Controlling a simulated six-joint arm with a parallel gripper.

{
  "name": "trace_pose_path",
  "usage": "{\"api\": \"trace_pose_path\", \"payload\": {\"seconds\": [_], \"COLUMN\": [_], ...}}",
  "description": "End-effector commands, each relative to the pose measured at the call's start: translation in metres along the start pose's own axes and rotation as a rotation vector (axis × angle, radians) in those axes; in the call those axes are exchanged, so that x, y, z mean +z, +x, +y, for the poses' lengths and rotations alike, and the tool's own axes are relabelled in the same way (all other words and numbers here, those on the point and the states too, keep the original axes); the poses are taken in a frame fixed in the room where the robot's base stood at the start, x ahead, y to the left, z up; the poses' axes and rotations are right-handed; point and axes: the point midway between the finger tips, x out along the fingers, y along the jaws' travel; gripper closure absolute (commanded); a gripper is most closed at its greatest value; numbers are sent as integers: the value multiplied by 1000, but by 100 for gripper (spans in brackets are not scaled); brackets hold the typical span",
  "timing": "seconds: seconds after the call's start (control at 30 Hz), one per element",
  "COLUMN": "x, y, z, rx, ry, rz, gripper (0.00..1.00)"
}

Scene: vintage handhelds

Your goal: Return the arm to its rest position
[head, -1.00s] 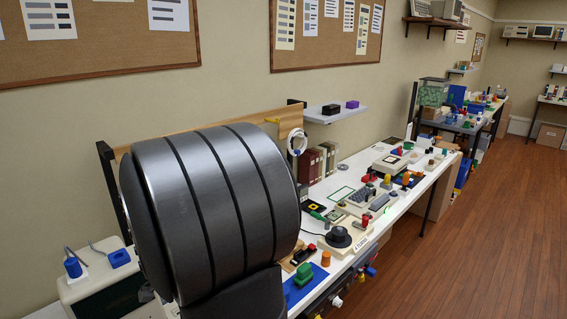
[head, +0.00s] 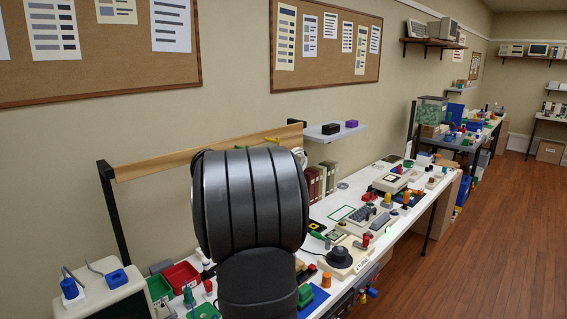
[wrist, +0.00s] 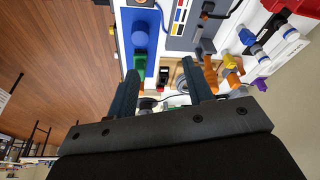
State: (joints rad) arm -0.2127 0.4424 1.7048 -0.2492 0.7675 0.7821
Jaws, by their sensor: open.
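My gripper (wrist: 160,85) shows in the wrist view with its two dark fingers apart and nothing between them. It is held above the workbench (head: 405,227), and bench items show beyond the fingertips. In the head view my own dark arm link covers the middle of the picture and part of the bench. The gripper's fingers cannot be made out there.
Red bins (head: 181,276) and a beige monitor (head: 105,296) stand at the left. A black dial unit (head: 339,258), a green block (head: 305,295) and an orange cylinder (head: 326,279) are right of my arm. A shelf (head: 335,133) is on the wall behind.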

Motion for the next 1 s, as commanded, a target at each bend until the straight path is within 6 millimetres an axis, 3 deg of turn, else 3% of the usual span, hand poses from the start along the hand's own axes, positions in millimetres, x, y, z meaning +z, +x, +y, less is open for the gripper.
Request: {"api": "trace_pose_path", "payload": {"seconds": [0.2,0.37,0.8,0.83,1.0], "x": [-34,-49,-55,-55,-55], "y": [13,18,21,21,21], "z": [22,33,37,37,37], "rx": [-15,-24,-30,-30,-30], "ry": [-43,-73,-97,-97,-97], "rz": [1,3,4,4,4], "gripper": [53,53,53,51,18]}}
